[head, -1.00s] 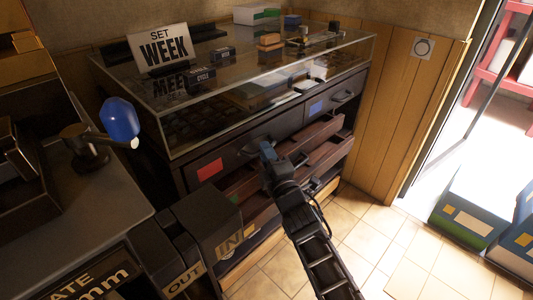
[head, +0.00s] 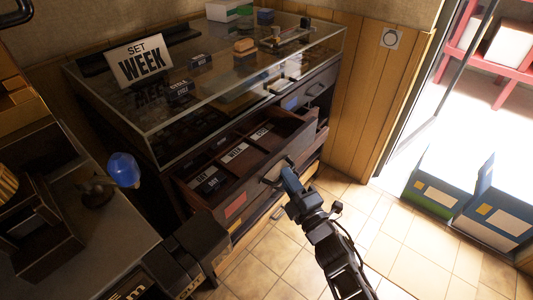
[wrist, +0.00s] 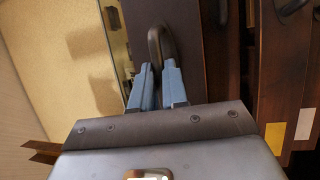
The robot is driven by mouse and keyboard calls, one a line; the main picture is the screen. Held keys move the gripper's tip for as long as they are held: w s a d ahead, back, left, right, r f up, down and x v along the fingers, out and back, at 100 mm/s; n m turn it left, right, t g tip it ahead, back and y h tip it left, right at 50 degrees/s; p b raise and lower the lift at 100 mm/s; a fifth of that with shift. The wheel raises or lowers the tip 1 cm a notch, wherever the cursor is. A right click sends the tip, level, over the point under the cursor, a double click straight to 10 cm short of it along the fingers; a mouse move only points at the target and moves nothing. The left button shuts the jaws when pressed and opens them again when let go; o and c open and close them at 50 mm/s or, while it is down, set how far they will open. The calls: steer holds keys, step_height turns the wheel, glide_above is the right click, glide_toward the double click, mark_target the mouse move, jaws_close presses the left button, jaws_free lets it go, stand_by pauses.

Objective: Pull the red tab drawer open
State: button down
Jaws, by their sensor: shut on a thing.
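The drawer with the red tab (head: 235,204) stands pulled out from the dark cabinet under the glass case. Its divided inside shows, with small labelled boxes in some compartments. My gripper (head: 284,172) is at the drawer's front, shut on its curved handle (head: 271,173). In the wrist view my blue fingers (wrist: 157,88) close around the lower end of the dark handle (wrist: 158,42), against the dark drawer front (wrist: 187,50). The fingertips' exact contact is partly hidden.
A blue-tab drawer (head: 290,103) sits shut to the right. Lower drawers with a yellow tab (wrist: 274,136) and a white tab (wrist: 304,124) are near. Tiled floor (head: 300,265) is free in front; boxes (head: 498,208) stand right.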

steer(key=s+d+p, duration=0.4)
steer(key=s+d, duration=0.3)
steer(key=d, duration=0.2)
steer(key=shift+s+d, duration=0.35)
steer(key=shift+d, duration=0.05)
steer(key=c, duration=1.1)
jaws_free()
steer(key=shift+c, duration=0.2)
steer(key=v, duration=0.7)
steer(key=shift+s+d, duration=0.25)
steer(key=shift+s, duration=0.1)
steer(key=shift+f, duration=0.1)
